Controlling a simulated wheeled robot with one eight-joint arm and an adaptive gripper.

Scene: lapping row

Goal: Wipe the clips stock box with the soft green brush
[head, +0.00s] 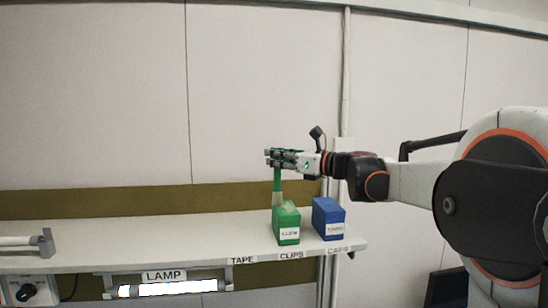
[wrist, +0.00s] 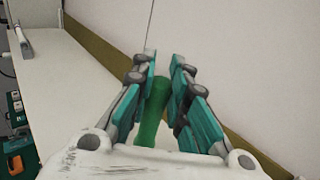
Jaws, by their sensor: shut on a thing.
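My gripper (head: 273,158) is above the shelf, shut on the green brush (head: 277,180). The brush hangs upright with its pale bristles down. In the wrist view the green handle (wrist: 152,113) sits between the two fingers (wrist: 163,65), and the bristles are hidden. The green clips box (head: 288,235) stands on the shelf below, with a white label on its front. The brush's lower end is at the box's top, toward its back left. I cannot tell whether it touches.
A blue box (head: 328,218) stands just right of the clips box, near the shelf's right end. The shelf (head: 160,232) is bare to the left, up to a grey-ended fixture (head: 45,243). A lit lamp (head: 170,288) hangs underneath. A wall (head: 260,80) is behind.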

